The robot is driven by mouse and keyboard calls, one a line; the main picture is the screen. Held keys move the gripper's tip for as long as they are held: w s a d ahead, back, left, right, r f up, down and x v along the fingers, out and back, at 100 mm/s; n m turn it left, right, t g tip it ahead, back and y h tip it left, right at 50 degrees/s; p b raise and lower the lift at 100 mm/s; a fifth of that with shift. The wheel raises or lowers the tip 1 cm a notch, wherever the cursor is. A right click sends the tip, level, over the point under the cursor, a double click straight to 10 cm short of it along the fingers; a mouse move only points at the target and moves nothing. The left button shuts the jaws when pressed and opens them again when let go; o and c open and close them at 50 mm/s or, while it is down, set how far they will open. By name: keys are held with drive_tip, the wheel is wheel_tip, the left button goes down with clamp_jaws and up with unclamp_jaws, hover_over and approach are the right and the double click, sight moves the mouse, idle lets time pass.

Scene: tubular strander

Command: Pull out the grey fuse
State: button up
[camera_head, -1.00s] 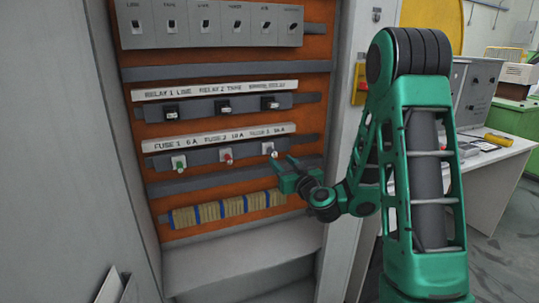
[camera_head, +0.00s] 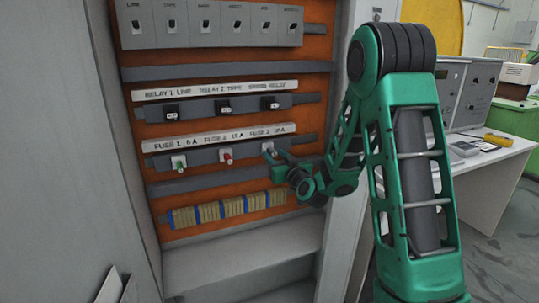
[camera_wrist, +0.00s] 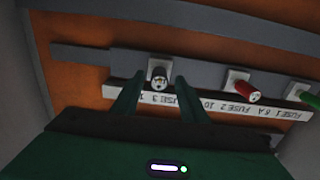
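The grey fuse (camera_wrist: 159,77) sits in its white holder on the fuse rail, at the right end of the row. In the head view the grey fuse (camera_head: 268,148) shows just beyond my fingertips. My gripper (camera_head: 276,160) is in front of it; in the wrist view my gripper (camera_wrist: 158,88) has its two green fingers apart, one on each side of the fuse's end. I cannot tell whether they touch it. The red fuse (camera_head: 226,154) and the green fuse (camera_head: 179,163) sit further left on the same rail.
A white label strip (camera_head: 218,138) runs above the fuses, with a row of relays (camera_head: 223,106) over it. A terminal strip (camera_head: 226,208) lies below. The cabinet's right wall (camera_head: 347,110) is close behind my arm.

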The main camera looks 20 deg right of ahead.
sight(274, 155)
drive_tip(key=shift+w, duration=1.55)
clamp_jaws()
drive_tip(key=shift+s, duration=2.95)
